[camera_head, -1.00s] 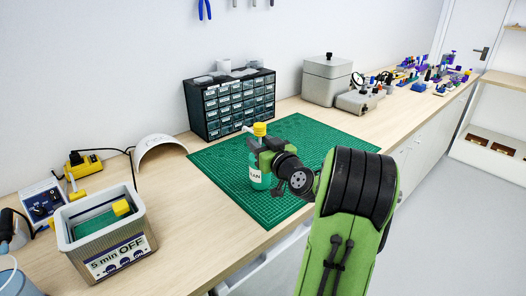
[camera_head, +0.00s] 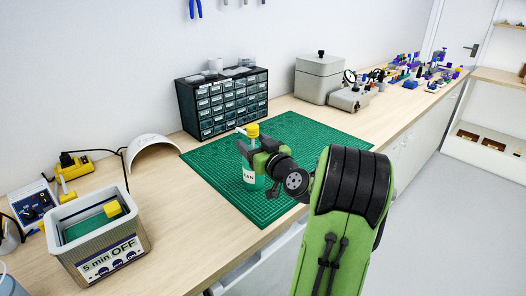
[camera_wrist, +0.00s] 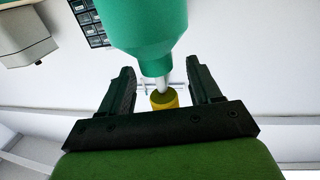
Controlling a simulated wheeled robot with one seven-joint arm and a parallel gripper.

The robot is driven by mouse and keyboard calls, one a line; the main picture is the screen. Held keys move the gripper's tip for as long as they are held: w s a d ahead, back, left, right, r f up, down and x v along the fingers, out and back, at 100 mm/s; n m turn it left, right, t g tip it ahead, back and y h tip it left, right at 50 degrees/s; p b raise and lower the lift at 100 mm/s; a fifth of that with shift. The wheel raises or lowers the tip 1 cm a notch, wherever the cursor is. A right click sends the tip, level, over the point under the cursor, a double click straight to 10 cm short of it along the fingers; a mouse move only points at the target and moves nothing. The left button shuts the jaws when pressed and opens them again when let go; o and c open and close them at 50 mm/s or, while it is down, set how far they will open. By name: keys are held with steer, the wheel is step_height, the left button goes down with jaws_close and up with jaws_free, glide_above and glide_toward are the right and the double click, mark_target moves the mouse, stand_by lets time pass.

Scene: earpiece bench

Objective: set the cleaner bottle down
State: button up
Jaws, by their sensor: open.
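The cleaner bottle (camera_head: 250,177) is teal with a yellow top and a white label. In the head view it stands upright on the green cutting mat (camera_head: 318,141), near the mat's front left part. My gripper (camera_head: 250,150) is at the bottle's upper part, coming from the right. In the wrist view the bottle (camera_wrist: 147,25) shows upside down, its narrow neck between the two dark fingers. My gripper (camera_wrist: 158,84) is open, with a gap on each side of the neck. The bottle's base is partly hard to see in the head view.
A dark drawer cabinet (camera_head: 222,103) stands behind the mat. A grey bin marked "5 min OFF" (camera_head: 112,262) is at the left front. A grey box (camera_head: 319,79) and small instruments stand at the back right. The mat's right part is clear.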

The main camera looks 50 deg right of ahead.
steer(key=b+v, duration=0.2)
steer(key=v, duration=0.9)
steer(key=w+a+f+n+g+y, duration=0.1)
steer(key=a+f+n+g+y, duration=0.1)
steer(key=a, duration=0.5)
steer(key=w+a+f+n+g+y, duration=0.1)
steer(key=w+a+f+g+y, duration=0.1)
steer(key=a, duration=0.5)
steer(key=w+a+f+n+g+y, duration=0.2)
steer(key=a+y, duration=0.1)
steer(key=a, duration=0.5)
steer(key=shift+a+f+n, duration=0.1)
steer(key=shift+n, duration=0.2)
steer(key=s+a+g, duration=0.1)
steer(key=s+a, duration=0.1)
steer(key=s+a+f+g, duration=0.1)
steer(key=s+a, duration=0.1)
steer(key=s+a+g, duration=0.1)
steer(key=s+a, duration=0.1)
steer(key=a, duration=0.1)
steer(key=shift+a+f+g, duration=0.1)
steer(key=shift+f+g, duration=0.2)
steer(key=shift+f, duration=0.1)
steer(key=s+a+m+g+h, duration=0.1)
steer(key=s+m+g, duration=0.1)
steer(key=s, duration=0.8)
steer(key=shift+s+h, duration=0.2)
steer(key=shift+h, duration=0.2)
steer(key=shift+a+f, duration=0.1)
